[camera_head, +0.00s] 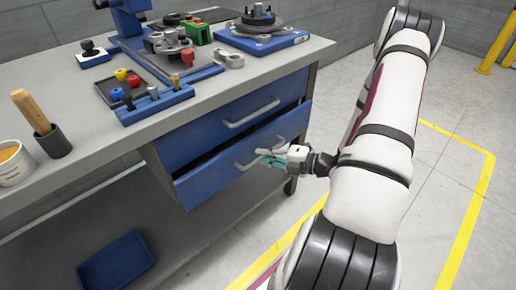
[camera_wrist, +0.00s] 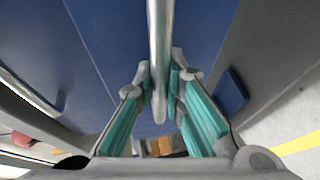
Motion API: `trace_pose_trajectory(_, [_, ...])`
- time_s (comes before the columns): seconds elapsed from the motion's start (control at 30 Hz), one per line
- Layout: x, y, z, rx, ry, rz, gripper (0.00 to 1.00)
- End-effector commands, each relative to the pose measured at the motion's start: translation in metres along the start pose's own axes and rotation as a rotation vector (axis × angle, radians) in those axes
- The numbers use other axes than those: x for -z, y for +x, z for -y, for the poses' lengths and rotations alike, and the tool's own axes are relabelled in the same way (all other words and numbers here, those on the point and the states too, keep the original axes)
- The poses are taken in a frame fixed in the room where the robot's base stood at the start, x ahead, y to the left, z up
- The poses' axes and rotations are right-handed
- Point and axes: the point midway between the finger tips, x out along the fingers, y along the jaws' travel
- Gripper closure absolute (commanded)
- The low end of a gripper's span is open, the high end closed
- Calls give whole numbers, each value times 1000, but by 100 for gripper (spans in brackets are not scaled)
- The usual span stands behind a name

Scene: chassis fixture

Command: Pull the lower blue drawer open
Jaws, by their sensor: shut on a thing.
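The lower blue drawer (camera_head: 205,187) is in the bench, under the upper drawer. It stands out a little from the bench, with a dark gap along its top edge. Its grey bar handle (camera_wrist: 160,35) runs up the middle of the wrist view. My gripper (camera_head: 268,158) is at this handle, reaching in from the right. In the wrist view, the teal-padded fingers (camera_wrist: 160,78) are closed around the bar from both sides. The fingers hide part of the handle in the head view.
The upper blue drawer (camera_head: 200,132) is shut, and its handle (camera_head: 252,113) is close above my gripper. The grey bench top (camera_head: 85,130) carries tools, parts and a cup (camera_head: 14,163). A blue bin (camera_head: 117,262) lies below.

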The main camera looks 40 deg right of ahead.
Motion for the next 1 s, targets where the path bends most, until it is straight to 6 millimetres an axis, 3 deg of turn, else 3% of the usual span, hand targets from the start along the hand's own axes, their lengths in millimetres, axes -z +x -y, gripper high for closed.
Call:
trace_pose_trajectory(0.6, [63,-153,33,2,8,5,100])
trace_pose_trajectory(0.8, [81,-194,43,1,6,3,100])
trace_pose_trajectory(1.0, [93,-222,49,1,5,2,100])
